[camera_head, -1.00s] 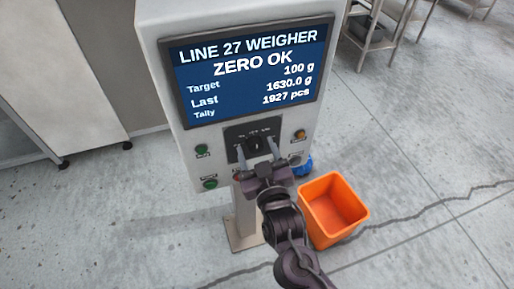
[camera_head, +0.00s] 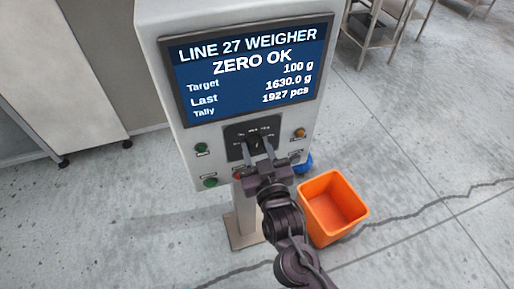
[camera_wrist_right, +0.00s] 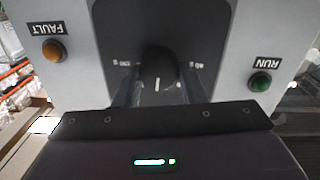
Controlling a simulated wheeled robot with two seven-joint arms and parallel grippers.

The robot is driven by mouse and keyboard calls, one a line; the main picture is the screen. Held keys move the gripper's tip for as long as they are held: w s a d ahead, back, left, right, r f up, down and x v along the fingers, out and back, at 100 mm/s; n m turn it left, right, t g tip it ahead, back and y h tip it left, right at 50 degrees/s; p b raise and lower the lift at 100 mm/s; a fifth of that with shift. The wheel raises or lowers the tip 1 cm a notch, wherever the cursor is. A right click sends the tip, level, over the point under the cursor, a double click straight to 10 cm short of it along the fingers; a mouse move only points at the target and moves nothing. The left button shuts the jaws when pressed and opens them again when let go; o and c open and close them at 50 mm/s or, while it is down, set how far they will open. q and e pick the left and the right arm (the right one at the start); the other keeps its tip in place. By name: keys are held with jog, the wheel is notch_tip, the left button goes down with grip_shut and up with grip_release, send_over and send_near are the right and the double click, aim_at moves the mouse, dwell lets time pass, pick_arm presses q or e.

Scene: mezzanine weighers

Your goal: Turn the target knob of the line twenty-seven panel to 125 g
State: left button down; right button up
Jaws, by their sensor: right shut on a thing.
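The line 27 weigher panel (camera_head: 185,135) is a grey box on a post with a blue screen (camera_head: 250,75) reading "ZERO OK", Target 100 g, Last 1630.0 g, Tally 1927 pcs. The black target knob (camera_head: 255,146) sits on a dark plate below the screen. In the right wrist view the knob (camera_wrist_right: 158,68) shows a white pointer mark. My right gripper (camera_head: 258,152) is at the knob, its two fingers shut on it from either side. The scale marks around the knob are too small to read. My left gripper is not in view.
An orange bin (camera_head: 333,208) stands on the floor at right. A metal rack (camera_head: 372,40) is behind.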

jog(key=m, duration=0.4)
jog(key=shift+d+m+p, duration=0.1)
jog(key=shift+m+p, duration=0.2)
jog(key=shift+m, duration=1.5)
jog(key=o, duration=1)
